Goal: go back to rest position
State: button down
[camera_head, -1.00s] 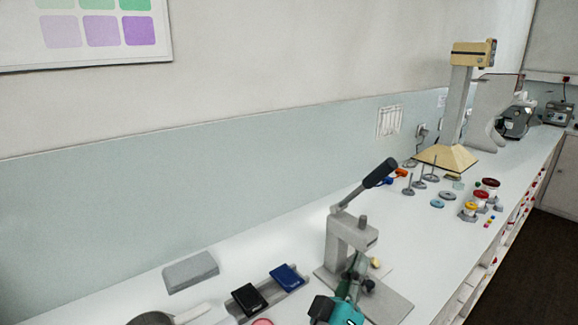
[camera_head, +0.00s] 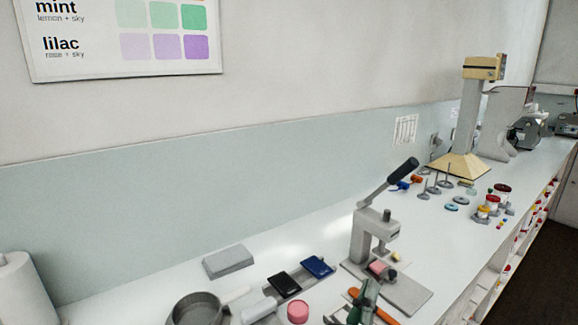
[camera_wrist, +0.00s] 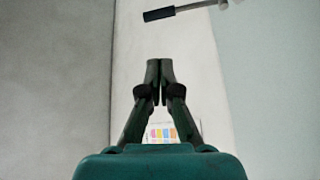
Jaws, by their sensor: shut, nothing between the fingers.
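My gripper (camera_wrist: 160,72) is dark green and shut in the wrist view, with its two fingertips together and nothing between them. The wall and a small part of the colour chart (camera_wrist: 162,133) show behind it. In the head view my gripper (camera_head: 366,298) is at the bottom, in front of the grey lever press (camera_head: 364,240), whose dark-handled lever is raised. It appears near the press base; I cannot tell the gap between them. The press lever handle (camera_wrist: 160,14) also shows at the top of the wrist view.
On the white bench (camera_head: 215,290) are a grey block (camera_head: 228,262), a pan (camera_head: 196,308), black (camera_head: 285,284) and blue (camera_head: 318,266) pads, a pink round piece (camera_head: 298,311) and an orange-handled tool (camera_head: 383,311). A cream-hooded stand (camera_head: 458,166) and several small jars are farther right.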

jog(key=s+f+n+y, duration=0.1)
jog(key=f+y, duration=0.1)
jog(key=f, duration=0.2)
jog(key=s+d+f+n+y, duration=0.1)
jog(key=f+y, duration=0.1)
jog(key=f, duration=0.2)
jog(key=s+f+n+y, duration=0.1)
jog(key=s+f, duration=0.1)
jog(key=f, duration=0.2)
jog(key=shift+s+d+f+n+y, duration=0.1)
jog(key=shift+d+f+n+y, duration=0.1)
jog(key=shift+f+n+y, duration=0.15)
jog(key=s+f+g+y, duration=0.2)
jog(key=s+f+y, duration=0.3)
jog(key=s+f, duration=0.6)
jog(key=s+d+m+g, duration=0.2)
jog(key=s+m, duration=0.4)
jog(key=s, duration=1.9)
jog(key=shift+s+d+y, duration=0.35)
jog(key=shift+s+y, duration=0.05)
jog(key=shift+y, duration=0.05)
